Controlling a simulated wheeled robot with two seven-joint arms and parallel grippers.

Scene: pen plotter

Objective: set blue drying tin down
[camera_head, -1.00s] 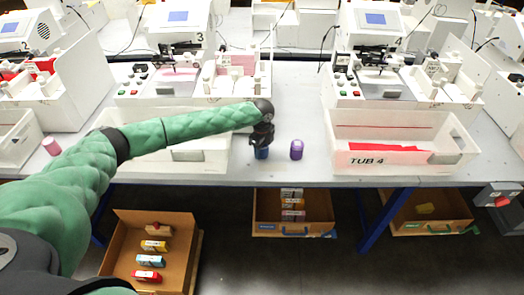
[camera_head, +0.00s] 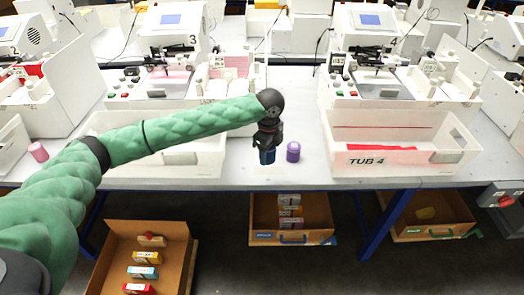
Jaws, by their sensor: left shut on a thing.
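The blue drying tin (camera_head: 267,156) is a small dark blue cylinder near the front edge of the table (camera_head: 225,178). My left gripper (camera_head: 268,143) is above it, pointing down, with its fingers shut on the tin and hiding its upper part. The tin looks upright; I cannot tell whether its base touches the table. A purple tin (camera_head: 293,152) stands just to the right, close to the held tin but apart from it. My right gripper is not in view.
A white tub (camera_head: 190,158) stands to the left and the tub marked TUB 4 (camera_head: 398,160) to the right. Plotters stand behind. A pink tin (camera_head: 38,152) is at far left. Table space between the tubs is mostly free.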

